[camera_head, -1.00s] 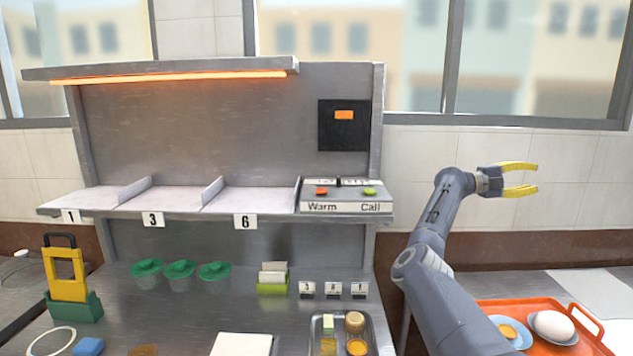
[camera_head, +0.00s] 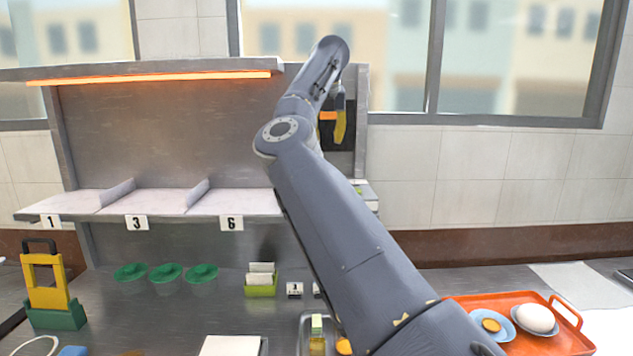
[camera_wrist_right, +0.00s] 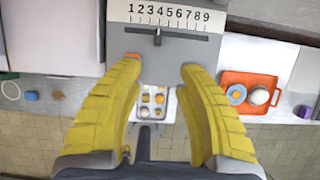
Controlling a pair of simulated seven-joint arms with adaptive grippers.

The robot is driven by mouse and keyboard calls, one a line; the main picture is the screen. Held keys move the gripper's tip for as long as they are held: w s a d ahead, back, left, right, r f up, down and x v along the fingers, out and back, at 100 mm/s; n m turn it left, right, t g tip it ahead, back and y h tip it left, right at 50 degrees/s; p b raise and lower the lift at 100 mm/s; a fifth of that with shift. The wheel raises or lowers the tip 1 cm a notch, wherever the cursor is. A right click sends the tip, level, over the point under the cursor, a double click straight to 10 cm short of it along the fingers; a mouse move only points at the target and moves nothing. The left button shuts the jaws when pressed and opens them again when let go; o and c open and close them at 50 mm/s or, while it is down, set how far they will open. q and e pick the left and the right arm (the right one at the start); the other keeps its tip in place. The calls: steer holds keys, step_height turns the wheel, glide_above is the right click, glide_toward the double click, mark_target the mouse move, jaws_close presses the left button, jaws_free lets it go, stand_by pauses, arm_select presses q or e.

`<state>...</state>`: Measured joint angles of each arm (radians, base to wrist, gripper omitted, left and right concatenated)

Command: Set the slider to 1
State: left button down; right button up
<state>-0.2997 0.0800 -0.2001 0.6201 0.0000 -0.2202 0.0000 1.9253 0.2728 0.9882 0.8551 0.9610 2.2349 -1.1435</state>
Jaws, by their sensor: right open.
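The slider (camera_wrist_right: 158,37) shows in the right wrist view as a dark knob on a horizontal track, below a printed scale (camera_wrist_right: 170,16) of numbers 1 to 9. The knob stands at about 4. In that view my right gripper (camera_wrist_right: 160,72) is open and empty, its yellow fingers apart on either side below the slider, not touching it. In the head view my right gripper (camera_head: 338,128) is partly hidden by my arm, in front of the black panel. My arm hides most of the control box with the slider there. My left gripper is not in view.
An orange tray (camera_head: 462,302) with an egg (camera_head: 535,318) lies at right. Numbered shelf bays (camera_head: 150,201) lie left of my arm. Green-lidded cups (camera_head: 166,272) and a yellow-and-green holder (camera_head: 48,285) stand on the counter below. The wall right of my arm is clear.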

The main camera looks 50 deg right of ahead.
steer(key=x, duration=1.7)
steer(key=shift+w, duration=0.25)
jaws_close()
